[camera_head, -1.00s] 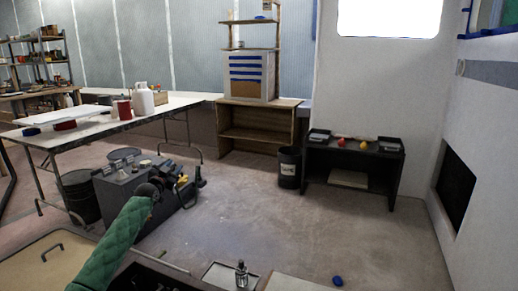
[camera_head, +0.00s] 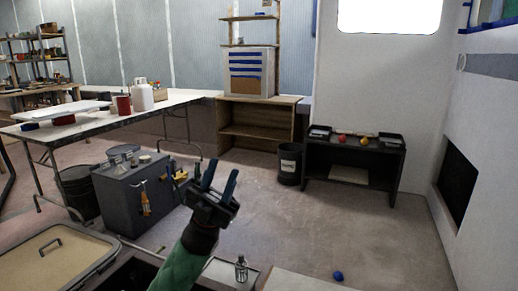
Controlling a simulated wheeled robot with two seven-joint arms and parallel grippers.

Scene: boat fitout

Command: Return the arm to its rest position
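My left arm, in a green sleeve (camera_head: 182,268), comes in from the bottom of the head view. Its dark gripper (camera_head: 221,168) points up and away, over the floor just right of the grey cabinet (camera_head: 128,203). The two blue-grey fingers stand apart with nothing visible between them, so it is open and empty. My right gripper is not in view.
A long white table (camera_head: 92,123) stands at the left. A wooden shelf unit (camera_head: 255,152), a dark bin (camera_head: 290,165) and a black bench (camera_head: 350,188) line the back. A small bottle (camera_head: 241,268) stands near the front.

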